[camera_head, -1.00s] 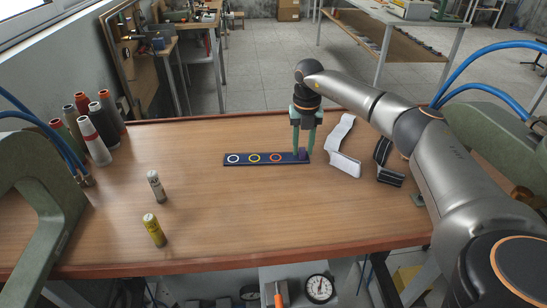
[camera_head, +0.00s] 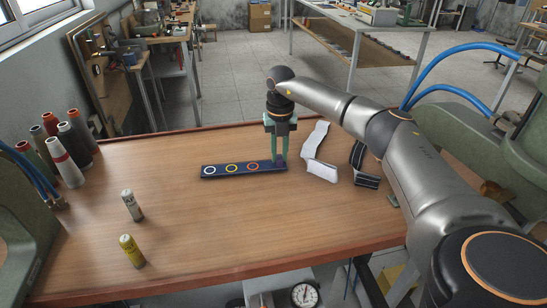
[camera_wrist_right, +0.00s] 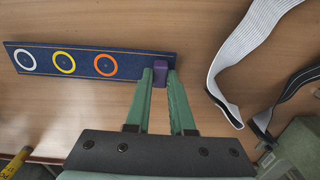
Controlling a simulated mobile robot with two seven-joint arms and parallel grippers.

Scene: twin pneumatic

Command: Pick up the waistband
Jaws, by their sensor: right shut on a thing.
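My right gripper (camera_head: 279,160) points down at the right end of a dark blue strip with white, yellow and orange rings. Its green fingers are shut on a small purple block (camera_wrist_right: 160,76), which sits at the strip's end. A folded white band with dark edges (camera_head: 320,165) lies on the table just right of the gripper, apart from it; it also shows in the wrist view (camera_wrist_right: 240,50). A black band with pale stripes (camera_head: 364,172) lies further right. I cannot tell which band is the waistband. My left gripper is not in view.
The blue strip (camera_head: 220,171) lies on the wooden table (camera_head: 220,225). Several thread cones (camera_head: 67,169) stand at far left. Green machines flank both sides. The table's front middle is clear.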

